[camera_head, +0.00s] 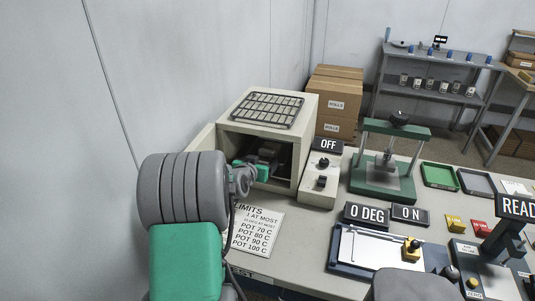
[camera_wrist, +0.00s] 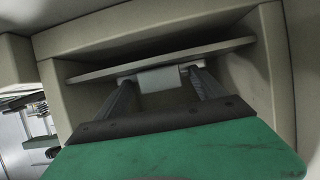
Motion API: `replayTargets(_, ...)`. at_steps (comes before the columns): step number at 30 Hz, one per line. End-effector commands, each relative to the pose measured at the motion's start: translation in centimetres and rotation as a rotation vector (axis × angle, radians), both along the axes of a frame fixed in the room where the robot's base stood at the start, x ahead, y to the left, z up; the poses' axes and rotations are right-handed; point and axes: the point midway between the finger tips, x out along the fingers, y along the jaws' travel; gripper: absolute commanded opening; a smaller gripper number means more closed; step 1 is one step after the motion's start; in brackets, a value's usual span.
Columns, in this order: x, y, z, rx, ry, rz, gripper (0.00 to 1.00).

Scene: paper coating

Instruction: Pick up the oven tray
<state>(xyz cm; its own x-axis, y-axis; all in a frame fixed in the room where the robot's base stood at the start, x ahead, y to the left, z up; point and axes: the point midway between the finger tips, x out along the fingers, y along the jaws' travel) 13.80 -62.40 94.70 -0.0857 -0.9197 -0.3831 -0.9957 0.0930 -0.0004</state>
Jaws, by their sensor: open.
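The oven (camera_head: 308,150) is a beige box with an open front, at the back of the bench. My gripper (camera_head: 268,155) reaches into its opening. In the wrist view, a thin grey plate, seemingly the oven tray (camera_wrist: 215,50), lies flat across the inside of the oven (camera_wrist: 275,60). A pale block-like tab (camera_wrist: 158,80) sits at its near edge. My gripper's two dark fingers (camera_wrist: 160,82) are open, one on each side of the tab. I cannot tell whether they touch it. In the head view my arm and gripper hide the tray.
A dark grid (camera_head: 267,109) lies on top of the oven. A switch box (camera_head: 320,180) with an OFF sign stands right of it, then a green press (camera_head: 385,170). A limits sheet (camera_head: 255,228) lies in front. The oven's side walls are close around my gripper.

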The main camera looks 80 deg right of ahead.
Motion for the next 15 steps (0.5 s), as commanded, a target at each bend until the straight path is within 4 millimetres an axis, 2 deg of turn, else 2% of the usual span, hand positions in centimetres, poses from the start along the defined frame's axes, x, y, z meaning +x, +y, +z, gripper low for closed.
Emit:
replayTargets(5,0.01,0.03,0.0,0.0,0.0,0.0,0.78)
replayTargets(15,-0.01,0.06,0.0,0.0,0.0,0.0,0.51)
